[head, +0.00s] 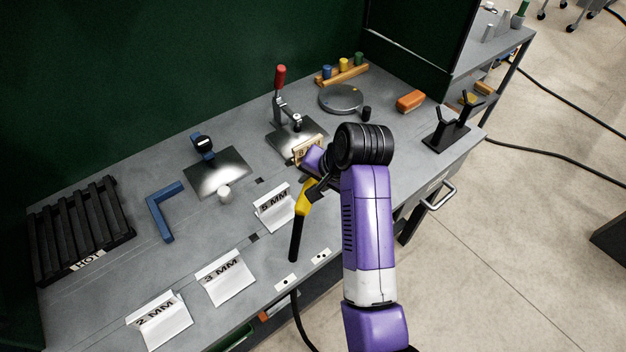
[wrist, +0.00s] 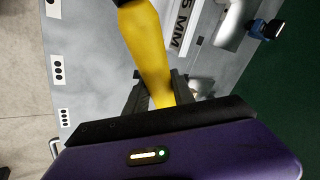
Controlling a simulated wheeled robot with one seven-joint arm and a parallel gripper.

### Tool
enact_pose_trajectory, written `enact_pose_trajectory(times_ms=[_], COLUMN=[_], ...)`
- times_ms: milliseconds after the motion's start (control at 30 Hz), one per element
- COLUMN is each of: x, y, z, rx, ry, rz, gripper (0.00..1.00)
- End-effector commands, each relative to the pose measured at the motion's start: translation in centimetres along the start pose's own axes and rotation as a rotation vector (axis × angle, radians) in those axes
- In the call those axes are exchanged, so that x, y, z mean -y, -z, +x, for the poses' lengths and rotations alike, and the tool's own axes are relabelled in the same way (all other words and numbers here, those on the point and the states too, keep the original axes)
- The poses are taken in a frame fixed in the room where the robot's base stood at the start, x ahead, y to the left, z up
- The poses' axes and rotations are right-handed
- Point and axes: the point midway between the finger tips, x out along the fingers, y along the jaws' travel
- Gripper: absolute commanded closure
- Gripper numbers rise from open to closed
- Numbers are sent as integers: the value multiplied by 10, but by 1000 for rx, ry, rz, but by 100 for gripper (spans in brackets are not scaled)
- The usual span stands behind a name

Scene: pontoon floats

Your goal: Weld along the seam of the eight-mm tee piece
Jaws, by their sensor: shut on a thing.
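My gripper (head: 314,190) is shut on a welding torch with a yellow body (head: 303,198) and a black lower part. The torch is held upright over the front of the bench, right of the 5 MM sign. In the wrist view the torch (wrist: 148,50) runs up between the fingers. A steel plate (head: 283,143) with a red-handled toggle clamp (head: 280,85) stands beyond my gripper. A tan piece with a dark mark (head: 304,146) is partly hidden behind my wrist. I cannot make out an eight-mm tee piece or its seam.
Signs read 2 MM (head: 160,318), 3 MM (head: 226,277) and 5 MM (head: 274,208). Left are a black HOT rack (head: 80,228), a blue angle (head: 160,212) and a plate with a blue clamp (head: 217,175). A black forked stand (head: 447,133) is right.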

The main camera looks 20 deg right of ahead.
Motion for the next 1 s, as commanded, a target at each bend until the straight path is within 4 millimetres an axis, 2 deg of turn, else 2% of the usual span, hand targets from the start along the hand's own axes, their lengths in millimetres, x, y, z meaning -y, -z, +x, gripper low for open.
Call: enact_pose_trajectory(times_ms=[567, 1000], x=[1, -4], y=[1, 9], z=[0, -2], rx=[-1, -1], ry=[2, 1], rz=[0, 1], gripper=[100, 100])
